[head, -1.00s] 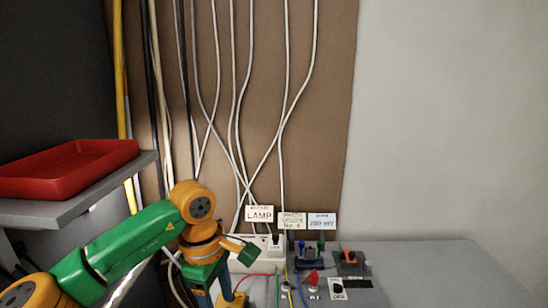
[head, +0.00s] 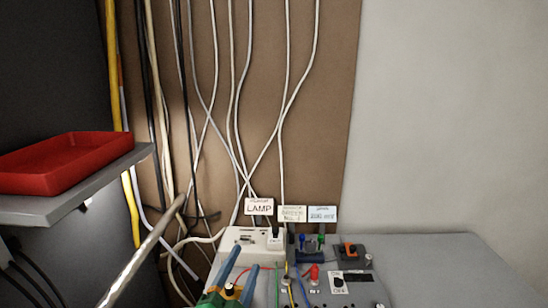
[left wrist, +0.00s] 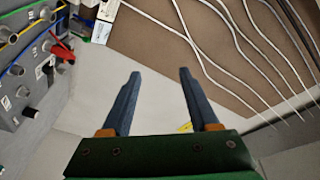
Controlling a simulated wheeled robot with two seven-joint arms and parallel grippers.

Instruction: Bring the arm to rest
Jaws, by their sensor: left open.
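My left gripper (head: 240,268) shows at the bottom of the head view, low in front of the white power strip. Its two blue fingers point up and stand apart with nothing between them. In the left wrist view the same gripper (left wrist: 160,78) is open, with the grey wall and part of the brown board behind its fingers. Most of the left arm is outside the head view. My right gripper is not in view.
A red tray (head: 65,163) sits on a shelf (head: 85,205) at left. Cables hang down the brown board (head: 325,100).

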